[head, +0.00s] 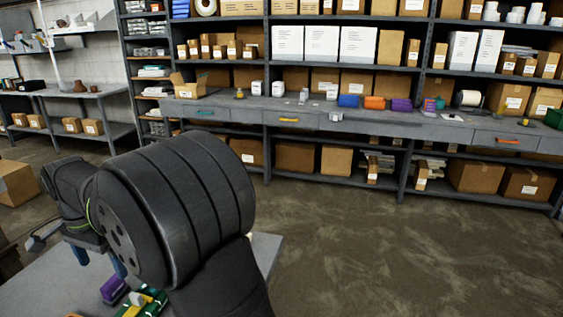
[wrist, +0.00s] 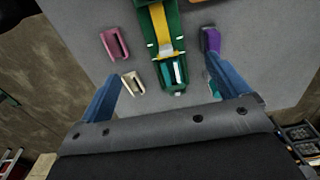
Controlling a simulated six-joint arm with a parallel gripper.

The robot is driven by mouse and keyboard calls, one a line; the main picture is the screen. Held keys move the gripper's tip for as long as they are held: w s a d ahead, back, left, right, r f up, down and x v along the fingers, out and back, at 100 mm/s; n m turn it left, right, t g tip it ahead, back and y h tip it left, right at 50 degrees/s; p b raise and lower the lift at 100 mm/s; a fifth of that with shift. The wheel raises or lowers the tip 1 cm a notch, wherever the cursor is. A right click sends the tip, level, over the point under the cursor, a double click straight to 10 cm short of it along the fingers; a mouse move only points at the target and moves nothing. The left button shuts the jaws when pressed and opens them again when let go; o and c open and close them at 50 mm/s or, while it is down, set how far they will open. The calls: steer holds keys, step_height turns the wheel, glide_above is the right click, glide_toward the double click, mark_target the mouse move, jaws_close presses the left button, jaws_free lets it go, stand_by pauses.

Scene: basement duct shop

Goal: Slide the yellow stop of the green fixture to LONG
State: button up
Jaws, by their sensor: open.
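The green fixture (wrist: 143,22) lies on the grey table, centred at the top of the wrist view and running out of the frame. In the head view the fixture (head: 132,311) shows at the bottom edge, partly hidden by my arm. A yellow part (wrist: 160,30), seemingly the stop, sits along the fixture's channel, with white marks beside it. A teal and white piece (wrist: 178,72) sits in its near end. No LONG label is readable. My gripper (wrist: 162,68) is open, its blue fingers apart on either side of the fixture's near end; contact cannot be told.
A pink piece (wrist: 114,44) and a beige piece (wrist: 133,83) lie left of the fixture. A purple piece (wrist: 210,40) lies right, near my right finger. A teal bit (wrist: 214,88) is mostly hidden by that finger. Shelves and a bench (head: 255,105) stand far behind.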

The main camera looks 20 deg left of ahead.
mark_target(134, 294)
steer(key=w, duration=0.5)
steer(key=shift+a+r, duration=0.1)
steer(key=shift+r, duration=0.05)
steer(key=c, duration=0.8)
step_height(134, 294, down, 17)
steer(key=shift+s+f, duration=0.1)
steer(key=shift+f, duration=0.05)
